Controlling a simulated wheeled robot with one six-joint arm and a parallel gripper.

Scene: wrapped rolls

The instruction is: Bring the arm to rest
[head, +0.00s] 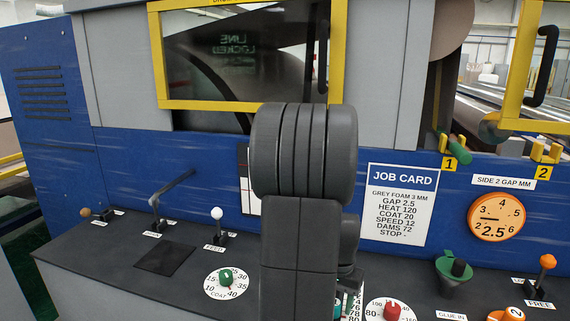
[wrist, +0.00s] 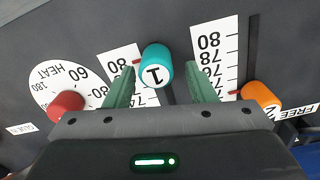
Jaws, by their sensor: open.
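My gripper (wrist: 160,66) is open in the wrist view, its two green fingers pointing at the control panel. A teal knob marked 1 (wrist: 156,66) shows between the fingers, with a gap on each side. How far the fingertips are from it in depth I cannot tell. In the head view my own dark arm stands upright in the middle, and it hides most of the gripper and the panel behind it.
A red heat knob (wrist: 66,104) and an orange knob (wrist: 261,96) flank the gripper. The head view shows a white-topped feed lever (head: 217,213), green coat dial (head: 226,278), job card (head: 402,204), gap gauge (head: 496,217) and yellow-framed window (head: 160,50).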

